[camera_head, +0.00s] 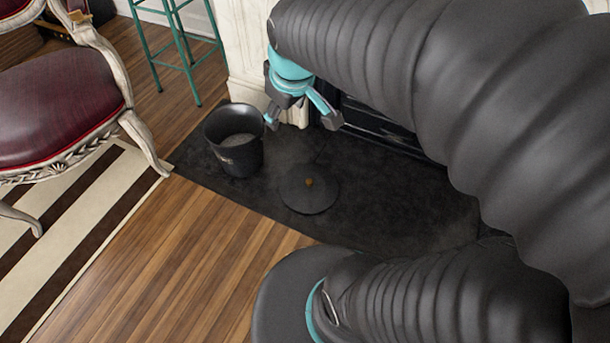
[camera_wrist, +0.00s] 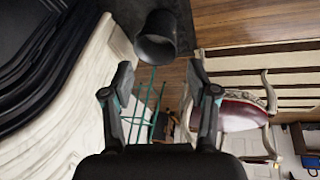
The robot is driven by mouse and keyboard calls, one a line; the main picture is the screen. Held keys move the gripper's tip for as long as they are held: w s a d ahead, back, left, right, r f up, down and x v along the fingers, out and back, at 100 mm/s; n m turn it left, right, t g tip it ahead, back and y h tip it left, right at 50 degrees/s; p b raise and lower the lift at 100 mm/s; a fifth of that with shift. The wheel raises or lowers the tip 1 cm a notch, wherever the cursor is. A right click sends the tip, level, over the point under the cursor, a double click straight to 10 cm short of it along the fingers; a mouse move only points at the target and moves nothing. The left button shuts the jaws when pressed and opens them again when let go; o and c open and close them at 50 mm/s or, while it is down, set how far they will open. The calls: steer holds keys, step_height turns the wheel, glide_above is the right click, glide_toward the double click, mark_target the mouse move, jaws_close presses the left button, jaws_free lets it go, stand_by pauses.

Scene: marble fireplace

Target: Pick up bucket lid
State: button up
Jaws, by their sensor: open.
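The bucket lid (camera_head: 300,194) is a dark round disc with a small brown-orange knob. It lies flat on the dark hearth slab in the head view, to the right of and in front of the bucket. The black bucket (camera_head: 235,142) stands upright and uncovered, with something pale inside. My gripper (camera_head: 303,117) is open and empty, above the hearth near the bucket's right side, apart from the lid. In the wrist view my gripper (camera_wrist: 160,83) has its fingers spread, with the bucket (camera_wrist: 157,42) beyond them. The lid cannot be made out in the wrist view.
The fireplace surround (camera_head: 248,45) rises behind the hearth slab (camera_head: 390,205). A red carved chair (camera_head: 60,105) stands at left on a striped rug (camera_head: 75,215). A teal stool (camera_head: 175,45) stands at the back. Wooden floor (camera_head: 200,250) in front of the slab is clear.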

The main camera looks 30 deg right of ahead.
steer(key=w+d+f+n+g, duration=0.2)
steer(key=w+d+f+n, duration=0.3)
steer(key=w+f, duration=0.55)
steer(key=n+g, duration=0.2)
steer(key=n, duration=1)
glide_above(309, 181)
step_height(309, 181, down, 36)
steer(key=f, duration=0.7)
steer(key=shift+s+a+f, duration=0.15)
steer(key=shift+s+f, duration=0.05)
steer(key=shift+s, duration=0.05)
steer(key=shift+w+d+f, duration=0.1)
steer(key=shift+w+f, duration=0.05)
steer(key=shift+f, duration=1.35)
steer(key=shift+w+d+f, duration=0.1)
steer(key=shift+f, duration=1.4)
jaws_close()
